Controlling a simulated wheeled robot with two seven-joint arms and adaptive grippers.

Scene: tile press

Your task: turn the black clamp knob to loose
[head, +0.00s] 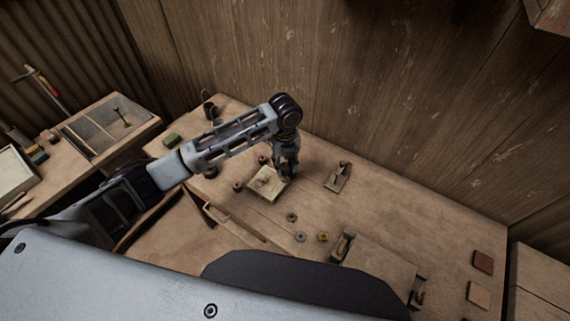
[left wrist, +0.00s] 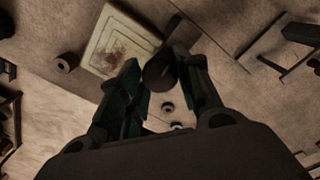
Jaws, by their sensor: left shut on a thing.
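My left gripper (head: 286,171) points down at the workbench, beside a pale square tile (head: 267,184). In the left wrist view its fingers (left wrist: 165,86) are shut on the black clamp knob (left wrist: 158,70), a dark round piece between the fingertips. A dark bar runs from the knob towards the upper right. The pale tile also shows in the left wrist view (left wrist: 118,42), with a brown stain, just left of the knob. In the head view the knob is hidden by the gripper. The knob's turn position cannot be told. My right gripper is not in view.
A metal plate with a lever (head: 338,177) lies right of the gripper. Small rings (head: 301,237) lie in front. A wooden block (head: 378,268) stands nearer, and brown tiles (head: 482,262) lie at right. A wooden wall (head: 400,110) closes the back.

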